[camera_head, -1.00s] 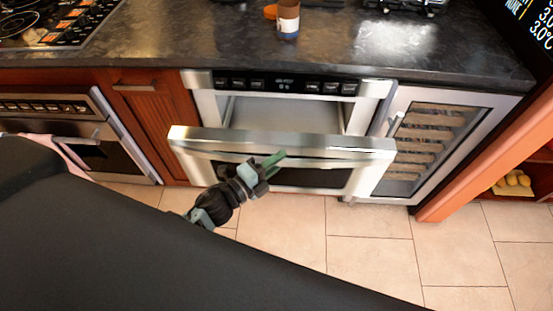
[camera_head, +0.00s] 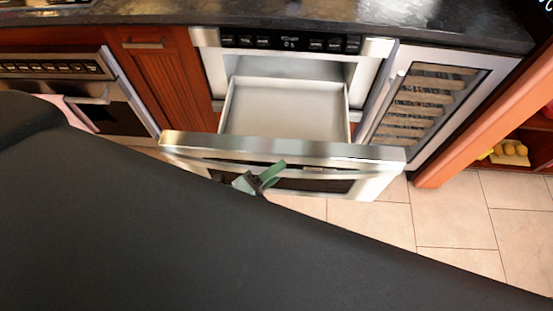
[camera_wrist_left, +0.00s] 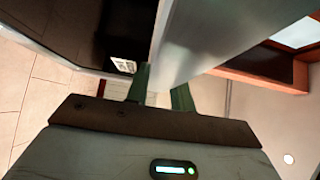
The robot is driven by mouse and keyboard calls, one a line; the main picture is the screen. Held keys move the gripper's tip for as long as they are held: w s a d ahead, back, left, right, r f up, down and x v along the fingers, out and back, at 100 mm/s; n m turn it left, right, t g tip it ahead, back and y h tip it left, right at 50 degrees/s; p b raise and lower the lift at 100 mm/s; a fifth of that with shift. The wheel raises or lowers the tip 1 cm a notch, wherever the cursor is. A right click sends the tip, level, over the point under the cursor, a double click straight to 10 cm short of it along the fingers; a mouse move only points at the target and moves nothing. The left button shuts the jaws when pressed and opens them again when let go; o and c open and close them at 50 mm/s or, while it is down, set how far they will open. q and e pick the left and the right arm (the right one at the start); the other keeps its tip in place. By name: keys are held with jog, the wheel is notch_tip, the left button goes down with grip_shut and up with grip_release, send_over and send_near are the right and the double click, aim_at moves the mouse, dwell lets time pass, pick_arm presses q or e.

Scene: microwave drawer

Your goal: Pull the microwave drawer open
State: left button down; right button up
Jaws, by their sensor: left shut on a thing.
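The microwave drawer (camera_head: 285,148) is a steel-fronted drawer under the counter. It stands well out from its housing, and its pale empty tray (camera_head: 285,108) shows behind the front. My left gripper (camera_head: 268,172) is at the handle bar (camera_head: 320,173) across the drawer front, left of its middle. In the left wrist view the green fingers of my left gripper (camera_wrist_left: 163,88) stand on both sides of a steel edge, shut on the handle; the contact itself is partly hidden. My right gripper is not in view.
A glass-fronted cooler (camera_head: 430,105) with shelves is right of the drawer, and an oven (camera_head: 75,90) is at the left. A dark counter (camera_head: 290,22) runs above. Tiled floor (camera_head: 450,215) is clear at the lower right. My own dark body covers the lower left.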

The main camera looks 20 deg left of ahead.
pick_arm(q)
jog(key=shift+s, duration=0.15)
jog(key=c, duration=1.2)
grip_release()
jog(key=b+v, duration=0.1)
jog(key=v, duration=0.6)
jog(key=shift+s, duration=0.4)
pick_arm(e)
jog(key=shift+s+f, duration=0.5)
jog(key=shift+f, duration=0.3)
pick_arm(q)
jog(key=shift+a, duration=0.15)
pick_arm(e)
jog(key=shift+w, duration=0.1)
